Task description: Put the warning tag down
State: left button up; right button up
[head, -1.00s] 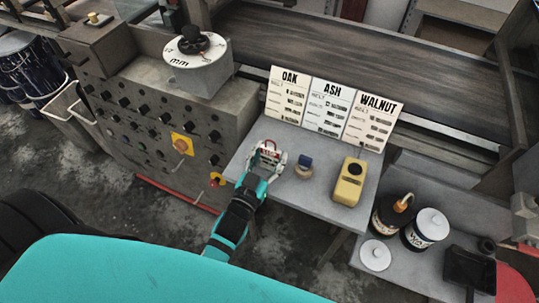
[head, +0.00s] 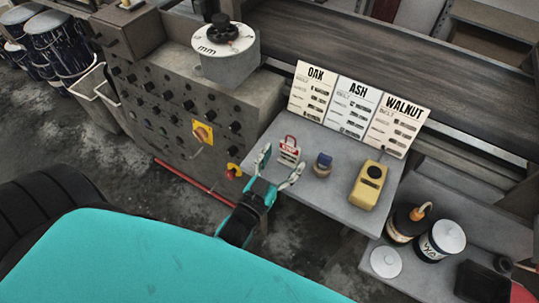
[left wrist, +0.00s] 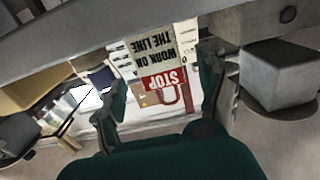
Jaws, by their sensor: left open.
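The warning tag (head: 288,150), a white card with a red STOP band and a red loop, is on the small grey table (head: 335,205) at its left end. My left gripper (head: 279,165) is open, its fingers spread just in front of the tag and apart from it. In the left wrist view the tag (left wrist: 158,65) appears upside down beyond the two open fingers (left wrist: 157,95), its red shackle showing between them. My right gripper is not in view.
A small blue-topped object (head: 322,164) and a yellow device (head: 368,185) are on the table right of the tag. OAK, ASH and WALNUT cards (head: 358,105) line its back. A control panel (head: 180,110) is at left; cans (head: 440,240) stand lower right.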

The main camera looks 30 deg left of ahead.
pick_arm(q)
jog(key=s, duration=0.8)
jog(key=shift+s+a+b, duration=0.15)
jog(key=shift+s+b, duration=0.1)
jog(key=shift+b, duration=0.2)
jog(key=s+d+f+g, duration=0.1)
jog(key=s+f+g, duration=0.2)
jog(key=f, duration=0.8)
jog(key=s+d+f+m+g+h, duration=0.1)
jog(key=s+f+g, duration=0.2)
jog(key=f, duration=0.8)
jog(key=s+d+f+g, duration=0.1)
jog(key=s+f+g, duration=0.15)
jog(key=f, duration=0.85)
jog(key=s+a+f+g, duration=0.2)
jog(key=s+f, duration=0.3)
jog(key=s, duration=0.1)
jog(key=s+a+f+g+y, duration=0.1)
jog(key=s+a+f+g, duration=0.2)
jog(key=s+f, duration=0.2)
jog(key=s+a+f+m+g, duration=0.1)
jog(key=s+a+f+g, duration=0.2)
jog(key=s+f, duration=0.2)
jog(key=s, duration=0.2)
jog(key=shift+s+a+y, duration=0.25)
jog(key=shift+s+y, duration=0.05)
jog(key=shift+s, duration=0.1)
jog(key=shift+g, duration=0.25)
